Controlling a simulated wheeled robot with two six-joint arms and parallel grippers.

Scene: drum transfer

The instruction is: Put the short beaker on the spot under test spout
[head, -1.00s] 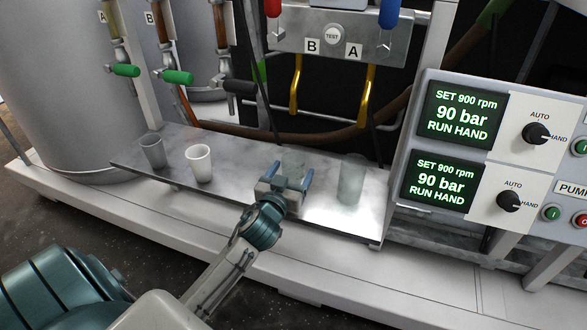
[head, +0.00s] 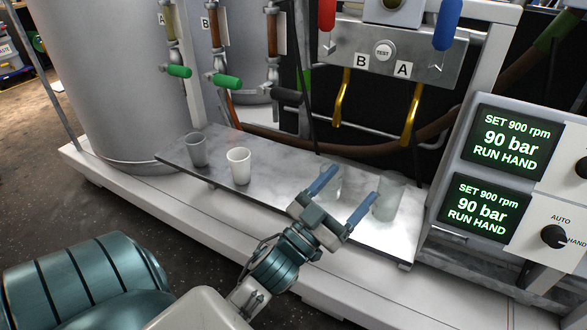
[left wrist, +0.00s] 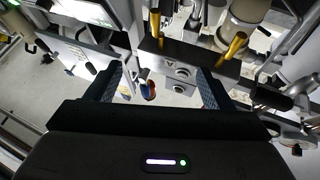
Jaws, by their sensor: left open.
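A clear short beaker (head: 331,193) stands on the metal shelf, below and slightly left of the gold spout marked B (head: 342,98). It is faint, and one finger of my left gripper covers part of it. A second gold spout marked A (head: 412,112) hangs to its right. A TEST button (head: 383,50) sits between them on the panel. My left gripper (head: 346,191) is open with nothing seen held, on the near side of the beaker. In the left wrist view its fingers (left wrist: 157,88) are spread apart; I cannot make out the beaker there. My right gripper is not in view.
A taller clear beaker (head: 388,202) stands right of the open fingers. A white cup (head: 239,168) and a grey cup (head: 196,150) stand on the left of the shelf (head: 285,187). The pump control box (head: 500,180) juts out at right.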

